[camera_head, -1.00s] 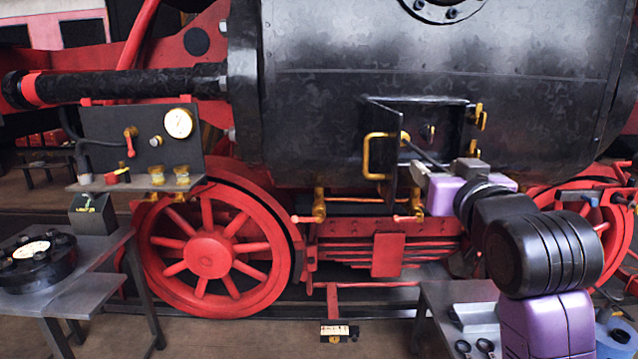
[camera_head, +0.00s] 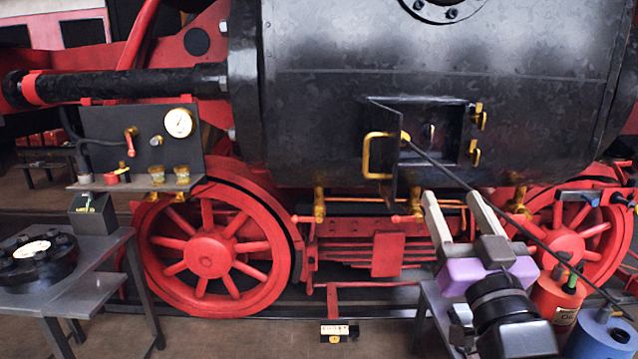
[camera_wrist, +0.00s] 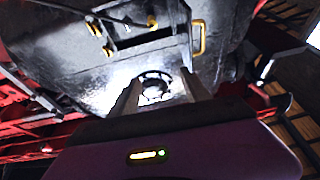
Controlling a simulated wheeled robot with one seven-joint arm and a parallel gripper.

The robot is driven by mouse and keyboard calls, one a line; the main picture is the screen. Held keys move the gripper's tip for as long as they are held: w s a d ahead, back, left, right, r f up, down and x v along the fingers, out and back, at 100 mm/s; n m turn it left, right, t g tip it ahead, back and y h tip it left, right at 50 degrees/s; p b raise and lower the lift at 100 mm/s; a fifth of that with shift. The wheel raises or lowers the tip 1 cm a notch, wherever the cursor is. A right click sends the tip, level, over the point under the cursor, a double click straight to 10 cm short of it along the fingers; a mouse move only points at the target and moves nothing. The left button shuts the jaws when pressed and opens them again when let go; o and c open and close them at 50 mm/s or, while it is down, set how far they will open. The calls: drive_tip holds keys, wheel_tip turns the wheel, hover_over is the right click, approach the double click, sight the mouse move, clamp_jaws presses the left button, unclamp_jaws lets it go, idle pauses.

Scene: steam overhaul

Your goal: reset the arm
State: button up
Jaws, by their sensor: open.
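My gripper (camera_head: 456,216) is open and empty in the head view, at the lower right, in front of the locomotive's frame and below the small open hatch (camera_head: 440,128). Its two grey fingers point up and away toward the boiler. In the wrist view my gripper (camera_wrist: 158,92) shows two spread fingers with nothing between them; the boiler underside (camera_wrist: 85,75) lies beyond. The hatch door (camera_head: 382,155) with its yellow handle stands open. A thin dark rod (camera_head: 500,212) slants from the hatch down to the right, passing behind or beside my gripper; which is unclear.
A grey side table (camera_head: 432,318) stands below my gripper. A red can (camera_head: 556,300) and a blue can (camera_head: 600,335) stand at the lower right. A left table (camera_head: 75,300) holds a black flanged disc (camera_head: 35,262).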

drive_tip(key=s+f+m+g+h, duration=0.1)
drive_tip(key=s+f, duration=1.6)
drive_tip(key=f, duration=0.1)
drive_tip(key=s+f+g, duration=0.2)
drive_tip(key=s+f, duration=0.2)
drive_tip(key=s, duration=0.4)
drive_tip(key=s+f+g, duration=0.2)
drive_tip(key=s+f, duration=0.3)
drive_tip(key=s, duration=0.4)
drive_tip(key=s+f+n+g, duration=0.1)
drive_tip(key=s+f+g, duration=0.1)
drive_tip(key=s+f, duration=0.3)
drive_tip(key=s, duration=0.4)
drive_tip(key=shift+g+y, duration=0.3)
